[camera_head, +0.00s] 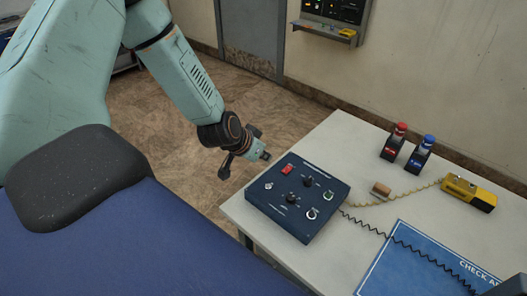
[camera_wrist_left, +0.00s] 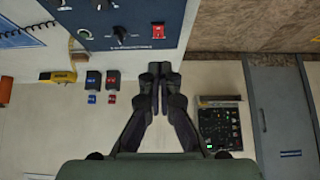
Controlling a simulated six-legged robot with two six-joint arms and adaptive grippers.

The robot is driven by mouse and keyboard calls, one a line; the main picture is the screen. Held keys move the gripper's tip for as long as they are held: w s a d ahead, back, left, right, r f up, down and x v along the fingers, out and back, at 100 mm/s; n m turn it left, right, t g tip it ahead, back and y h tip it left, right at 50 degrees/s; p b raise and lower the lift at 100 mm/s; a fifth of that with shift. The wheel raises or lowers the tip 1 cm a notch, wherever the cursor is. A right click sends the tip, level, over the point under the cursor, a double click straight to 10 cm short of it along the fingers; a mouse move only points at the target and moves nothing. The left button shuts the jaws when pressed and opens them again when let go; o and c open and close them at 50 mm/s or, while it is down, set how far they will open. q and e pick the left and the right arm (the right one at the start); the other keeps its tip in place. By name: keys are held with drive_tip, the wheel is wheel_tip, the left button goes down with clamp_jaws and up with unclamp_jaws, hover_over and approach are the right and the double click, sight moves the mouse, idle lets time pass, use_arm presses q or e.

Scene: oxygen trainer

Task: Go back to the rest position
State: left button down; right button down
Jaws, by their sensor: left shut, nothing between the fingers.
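My left gripper (camera_head: 262,156) is at the near-left edge of the white table, beside the dark blue control box (camera_head: 297,198), seemingly apart from it. In the left wrist view its dark fingers (camera_wrist_left: 160,72) are together with nothing between them, and the control box (camera_wrist_left: 110,25) fills the upper part, with a red switch and black knobs. My right gripper is not in view.
The white table (camera_head: 352,160) bears red (camera_head: 393,143) and blue (camera_head: 420,155) holders, a yellow device (camera_head: 469,193), a brown block (camera_head: 381,190) and a blue sheet (camera_head: 415,262). Tiled floor (camera_head: 160,130) lies left of the table. A wall panel (camera_head: 335,12) hangs behind.

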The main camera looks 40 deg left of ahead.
use_arm(q)
drive_tip(key=shift+w+f, duration=0.15)
drive_tip(key=shift+w, duration=0.1)
drive_tip(key=shift+s, duration=0.15)
drive_tip(key=s+d+f+n+g+b, duration=0.1)
drive_tip(key=s+d+f+b, duration=0.1)
drive_tip(key=s+f, duration=0.1)
drive_tip(key=s+d+f+n+b, duration=0.1)
drive_tip(key=s+d+f+b, duration=0.2)
drive_tip(key=s+f, duration=0.1)
drive_tip(key=s+d+f+n+g+b, duration=0.1)
drive_tip(key=s+d+f+n+b, duration=0.1)
drive_tip(key=s+d+f, duration=0.1)
drive_tip(key=shift+s+d+f+g+b, duration=0.15)
drive_tip(key=shift+s+f, duration=0.2)
drive_tip(key=shift+f, duration=0.3)
drive_tip(key=shift+s+d+f+g+b, duration=0.15)
drive_tip(key=shift+s+f, duration=0.2)
drive_tip(key=shift+f, duration=0.25)
drive_tip(key=s+d+f+m+g+b, duration=0.1)
drive_tip(key=s+d+f+g+b, duration=0.1)
drive_tip(key=s+f+b, duration=0.4)
drive_tip(key=s+d+f+m+g+b, duration=0.1)
drive_tip(key=s+d+f+g+b, duration=0.1)
drive_tip(key=s+f+b, duration=0.5)
drive_tip(key=s+f+g, duration=0.1)
drive_tip(key=s+f, duration=0.4)
drive_tip(key=s, duration=0.1)
drive_tip(key=shift+s+d+f+m+y, duration=0.3)
drive_tip(key=shift+s, duration=0.1)
